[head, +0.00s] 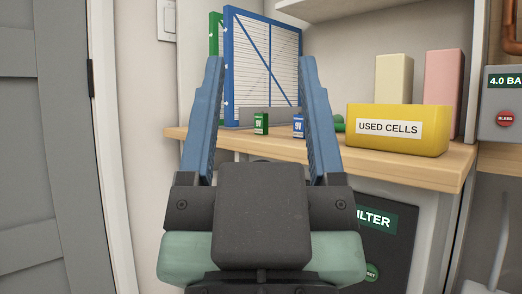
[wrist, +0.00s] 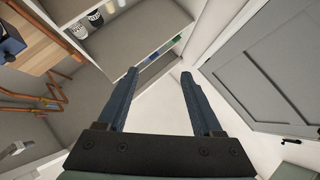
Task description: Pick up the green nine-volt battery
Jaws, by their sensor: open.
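The green nine-volt battery (head: 261,123) stands upright on the wooden shelf in the head view, marked "9V". A blue nine-volt battery (head: 298,126) stands to its right, close to my right finger. My gripper (head: 262,65) is open and empty, with its two blue fingers pointing up. In the head view the green battery shows between the fingers, beyond them and apart from them. My gripper also shows open in the wrist view (wrist: 159,72), with nothing between its fingers; I cannot make out the green battery there.
A yellow "USED CELLS" bin (head: 435,140) stands on the wooden shelf (head: 400,168) at right, with a green object (head: 339,124) beside it. Blue-framed filter panels (head: 262,60) stand behind the batteries. Cream (head: 393,80) and pink (head: 444,82) boxes stand behind the bin. A grey door (head: 40,150) is at left.

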